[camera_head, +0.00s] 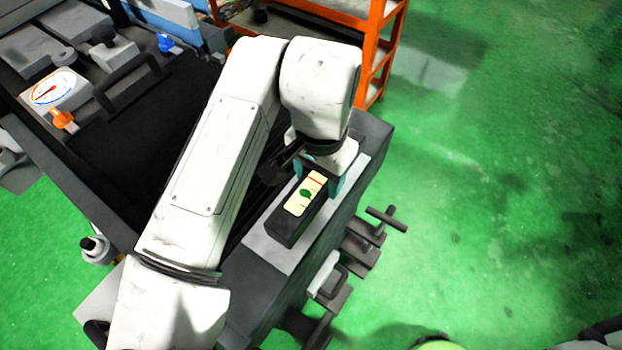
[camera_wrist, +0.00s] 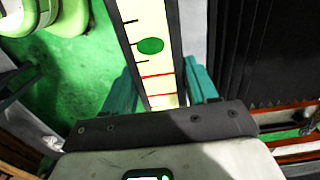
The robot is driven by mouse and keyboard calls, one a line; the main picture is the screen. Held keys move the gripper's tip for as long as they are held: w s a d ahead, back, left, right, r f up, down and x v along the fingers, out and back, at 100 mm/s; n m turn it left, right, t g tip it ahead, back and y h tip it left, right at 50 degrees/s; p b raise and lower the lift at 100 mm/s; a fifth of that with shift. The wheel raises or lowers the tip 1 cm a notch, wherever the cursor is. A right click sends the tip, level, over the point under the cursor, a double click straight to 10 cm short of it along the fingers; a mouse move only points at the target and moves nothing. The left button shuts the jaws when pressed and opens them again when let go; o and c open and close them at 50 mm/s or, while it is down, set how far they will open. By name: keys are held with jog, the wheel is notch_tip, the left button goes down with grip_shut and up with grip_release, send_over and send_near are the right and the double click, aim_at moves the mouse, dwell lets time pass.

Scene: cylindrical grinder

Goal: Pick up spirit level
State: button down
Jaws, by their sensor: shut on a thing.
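The spirit level (camera_head: 292,223) is a dark block with a pale yellow vial window and a green bubble. It is at the light strip on top of the grey machine bed. My gripper (camera_head: 319,182) is above its far end, with teal fingers on either side of it. In the wrist view the level (camera_wrist: 149,50) runs up from between the two teal fingers of my gripper (camera_wrist: 162,90), which are shut on it. I cannot tell whether the level touches the strip.
The light strip (camera_head: 267,247) lies along the grey machine bed. Handles and a crank (camera_head: 387,219) stick out on its right side. An orange shelf rack (camera_head: 372,45) stands behind. A dial gauge (camera_head: 54,89) is at the upper left. Green floor on the right is mostly clear.

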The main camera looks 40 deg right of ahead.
jog(key=s+d+r, duration=0.2)
jog(key=s+r, duration=0.6)
jog(key=s, duration=0.4)
jog(key=shift+d+b, duration=0.15)
jog(key=shift+b, duration=0.2)
